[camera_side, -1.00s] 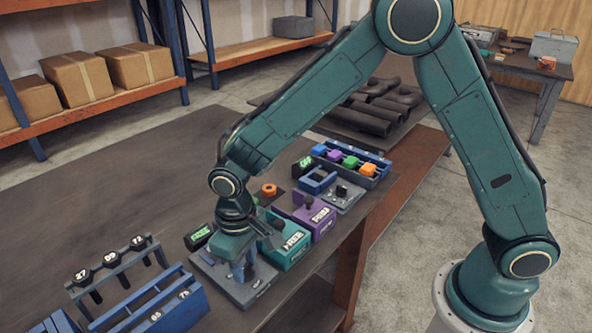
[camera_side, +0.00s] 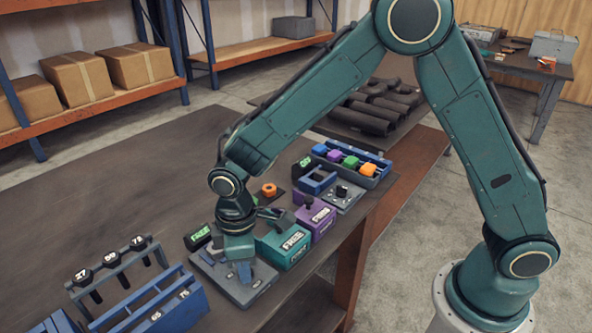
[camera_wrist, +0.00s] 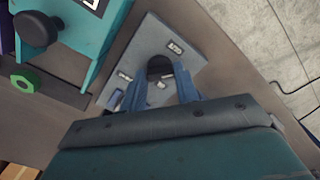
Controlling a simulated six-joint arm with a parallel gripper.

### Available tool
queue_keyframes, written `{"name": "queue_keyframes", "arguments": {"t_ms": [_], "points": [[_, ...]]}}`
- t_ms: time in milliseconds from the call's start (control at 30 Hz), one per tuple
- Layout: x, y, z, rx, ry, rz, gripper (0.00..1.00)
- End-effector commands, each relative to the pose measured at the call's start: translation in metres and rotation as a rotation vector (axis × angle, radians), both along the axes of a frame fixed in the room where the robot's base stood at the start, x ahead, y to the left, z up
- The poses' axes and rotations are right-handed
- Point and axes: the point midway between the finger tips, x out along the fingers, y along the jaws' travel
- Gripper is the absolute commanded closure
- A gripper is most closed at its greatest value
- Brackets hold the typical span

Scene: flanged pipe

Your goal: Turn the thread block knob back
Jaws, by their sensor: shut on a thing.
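The thread block is probably the grey plate (camera_side: 258,290) with small light labels near the table's front edge. It also shows in the wrist view (camera_wrist: 143,40). A dark rounded knob (camera_wrist: 160,66) stands on it. My gripper (camera_wrist: 161,82) has its two blue fingers on either side of this knob and is shut on it. In the side view my gripper (camera_side: 243,272) points down at the plate and hides the knob. The label text is too small to read surely, and the knob's exact angle is hard to tell.
A teal block (camera_side: 283,246) with a black knob (camera_wrist: 36,28) stands close beside the plate. A purple block (camera_side: 316,219), an orange nut (camera_side: 269,190) and a blue tray (camera_side: 373,181) of coloured blocks lie farther back. A blue rack (camera_side: 175,305) stands at front left.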

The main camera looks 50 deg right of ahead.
Motion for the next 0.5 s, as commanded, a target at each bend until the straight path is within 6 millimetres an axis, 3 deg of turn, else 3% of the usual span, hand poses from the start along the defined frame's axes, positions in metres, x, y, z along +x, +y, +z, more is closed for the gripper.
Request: {"name": "queue_keyframes", "arguments": {"t_ms": [333, 367, 433, 500], "points": [[0.0009, 0.0007, 0.0011, 0.002, -0.003, 0.003, 0.92], [0.0009, 0.0007, 0.0011, 0.002, -0.003, 0.003, 0.63], [0.0007, 0.0007, 0.001, 0.002, -0.003, 0.003, 0.5], [0.0006, 0.0005, 0.0008, 0.002, -0.003, 0.002, 0.47]]}}
